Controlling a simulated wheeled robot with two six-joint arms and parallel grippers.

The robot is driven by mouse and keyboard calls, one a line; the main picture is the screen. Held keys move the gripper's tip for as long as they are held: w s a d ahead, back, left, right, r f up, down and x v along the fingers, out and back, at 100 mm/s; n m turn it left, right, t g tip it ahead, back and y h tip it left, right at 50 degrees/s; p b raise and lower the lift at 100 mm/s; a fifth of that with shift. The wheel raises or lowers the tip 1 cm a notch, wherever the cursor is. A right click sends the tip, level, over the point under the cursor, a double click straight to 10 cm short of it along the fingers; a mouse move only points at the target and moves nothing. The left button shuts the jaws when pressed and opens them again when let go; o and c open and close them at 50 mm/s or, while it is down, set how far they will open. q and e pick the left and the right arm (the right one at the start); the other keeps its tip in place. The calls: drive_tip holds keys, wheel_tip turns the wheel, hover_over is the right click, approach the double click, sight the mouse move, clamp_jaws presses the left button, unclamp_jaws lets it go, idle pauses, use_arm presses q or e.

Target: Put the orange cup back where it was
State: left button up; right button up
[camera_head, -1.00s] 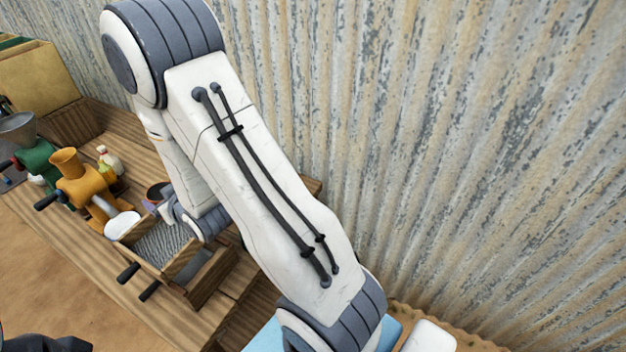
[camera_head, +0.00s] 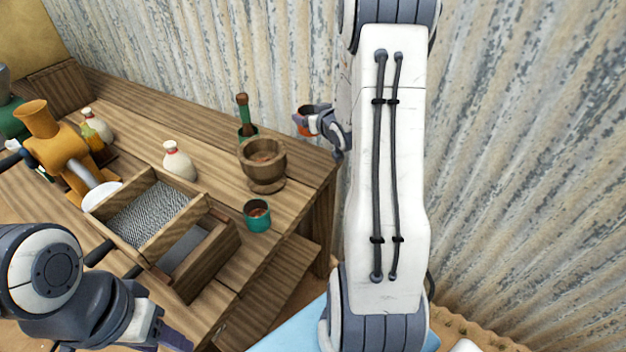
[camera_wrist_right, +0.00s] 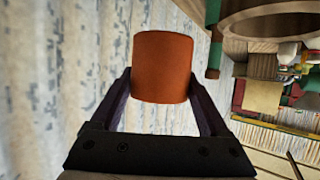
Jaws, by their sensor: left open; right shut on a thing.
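The orange cup (camera_head: 304,121) is held in my right gripper (camera_head: 318,118), by the back right corner of the wooden table in the head view. Part of it is hidden behind the fingers there. In the right wrist view the orange cup (camera_wrist_right: 162,66) sits between the two fingers of my right gripper (camera_wrist_right: 160,95), with the corrugated wall behind it. I cannot tell its exact height over the table. My left gripper (camera_head: 168,338) is at the bottom left, open and apart from the cup, partly cut off by the frame edge.
A wooden mortar (camera_head: 263,168), a teal cup (camera_head: 257,217), a green bottle (camera_head: 245,122) and a white bottle (camera_head: 179,160) stand on the table. A wooden box (camera_head: 190,262) with compartments and an orange grinder (camera_head: 62,150) are further left. The corrugated wall (camera_head: 530,170) is behind.

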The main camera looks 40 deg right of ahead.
drive_tip(key=s+d+f+m+h+b, duration=0.15)
drive_tip(key=s+d+f+b, duration=0.3)
drive_tip(key=d, duration=0.55)
drive_tip(key=shift+g, duration=0.3)
drive_tip(key=w+a+f, duration=0.4)
drive_tip(key=w, duration=0.1)
drive_tip(key=w+a+f, duration=0.2)
drive_tip(key=w+f, duration=0.1)
drive_tip(key=shift+w+a+f, duration=0.1)
drive_tip(key=shift+w, duration=0.05)
wheel_tip(320, 180, down, 4)
drive_tip(key=shift+r, duration=0.1)
use_arm(q)
wheel_tip(320, 180, down, 6)
drive_tip(key=shift+f, duration=0.15)
